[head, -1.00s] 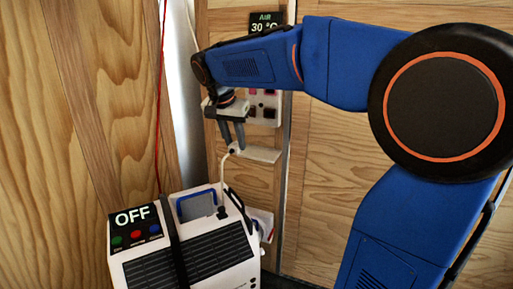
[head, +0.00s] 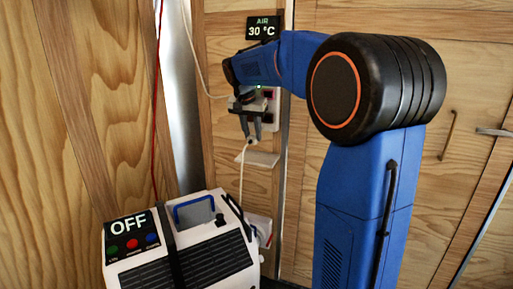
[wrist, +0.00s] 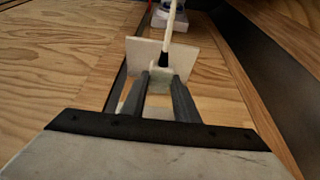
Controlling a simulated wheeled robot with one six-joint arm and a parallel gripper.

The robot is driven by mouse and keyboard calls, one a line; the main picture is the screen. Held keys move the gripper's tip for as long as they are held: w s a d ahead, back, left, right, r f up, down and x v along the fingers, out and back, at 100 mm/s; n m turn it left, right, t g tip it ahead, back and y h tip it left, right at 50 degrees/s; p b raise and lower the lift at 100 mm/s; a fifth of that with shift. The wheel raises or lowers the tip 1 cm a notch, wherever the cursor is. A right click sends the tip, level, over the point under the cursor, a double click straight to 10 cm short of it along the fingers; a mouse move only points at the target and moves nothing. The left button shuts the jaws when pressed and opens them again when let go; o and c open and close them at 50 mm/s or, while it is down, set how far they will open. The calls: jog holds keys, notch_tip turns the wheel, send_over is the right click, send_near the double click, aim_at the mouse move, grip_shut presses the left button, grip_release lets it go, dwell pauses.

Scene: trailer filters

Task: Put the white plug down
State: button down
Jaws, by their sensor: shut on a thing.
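My gripper (head: 251,137) is shut on the white plug (head: 249,142). The plug also shows in the wrist view (wrist: 161,77), pinched between the two dark fingertips (wrist: 160,80). A white cable (head: 242,175) hangs from the plug toward the white unit. A small white shelf (head: 262,160) on the wooden wall lies just below the plug in the head view. In the wrist view the shelf (wrist: 143,52) shows as a pale plate behind the plug. I cannot tell whether the plug touches it.
A white unit (head: 212,255) with a screen reading OFF (head: 128,226) stands below, at the left. A red cable (head: 156,110) hangs along the left wall.

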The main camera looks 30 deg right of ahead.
jog(key=w+d, duration=0.2)
jog(key=d, duration=0.1)
jog(key=shift+w, duration=0.1)
jog(key=shift+a+f, duration=0.1)
jog(key=shift+f, duration=3.4)
jog(key=shift+f, duration=0.5)
jog(key=c, duration=1.4)
grip_release()
jog(key=shift+r, duration=0.1)
